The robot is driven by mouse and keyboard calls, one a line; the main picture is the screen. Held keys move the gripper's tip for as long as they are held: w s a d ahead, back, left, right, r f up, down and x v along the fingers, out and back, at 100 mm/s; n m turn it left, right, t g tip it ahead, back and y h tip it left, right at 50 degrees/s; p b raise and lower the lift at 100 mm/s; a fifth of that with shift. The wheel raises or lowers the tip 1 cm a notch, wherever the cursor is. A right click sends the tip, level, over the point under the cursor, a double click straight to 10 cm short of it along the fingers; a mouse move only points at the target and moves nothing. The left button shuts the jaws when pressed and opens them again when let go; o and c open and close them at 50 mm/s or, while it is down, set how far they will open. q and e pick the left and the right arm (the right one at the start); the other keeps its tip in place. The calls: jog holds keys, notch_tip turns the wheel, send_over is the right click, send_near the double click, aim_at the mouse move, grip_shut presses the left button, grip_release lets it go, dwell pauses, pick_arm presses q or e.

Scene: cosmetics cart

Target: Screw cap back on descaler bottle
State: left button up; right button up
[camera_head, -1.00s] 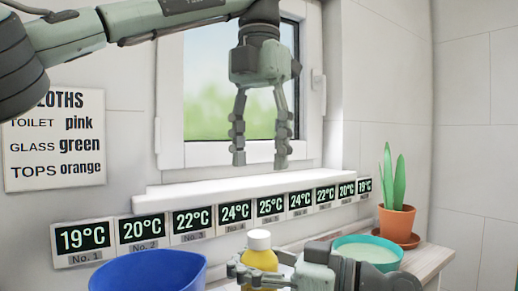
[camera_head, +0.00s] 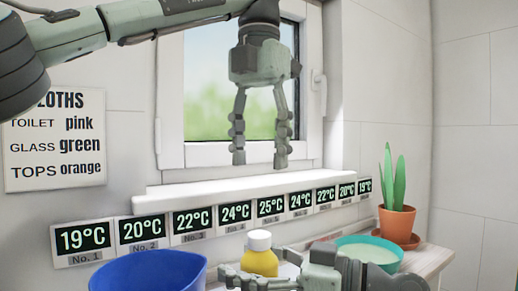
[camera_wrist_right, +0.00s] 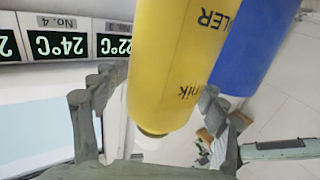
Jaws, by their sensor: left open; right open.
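A yellow bottle (camera_head: 262,263) stands at the front centre in the head view, with a white cap (camera_head: 258,241) at its top. I cannot tell how firmly the cap sits. My right gripper (camera_head: 256,282) is open low in front of the bottle and hides its lower part. In the right wrist view, a yellow surface (camera_wrist_right: 170,65) with upside-down lettering ending in "LER" lies beyond the right gripper's spread fingers (camera_wrist_right: 145,98); contact is unclear. My left gripper (camera_head: 258,155) is open and empty, high in front of the window, well above the bottle.
A blue container (camera_head: 150,274) stands left of the bottle. A teal bowl (camera_head: 368,245) and a potted cactus (camera_head: 396,220) stand to the right. A row of temperature displays (camera_head: 190,224) lines the wall behind, below the white sill (camera_head: 245,188).

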jog(key=v, duration=1.1)
jog(key=shift+d, duration=0.15)
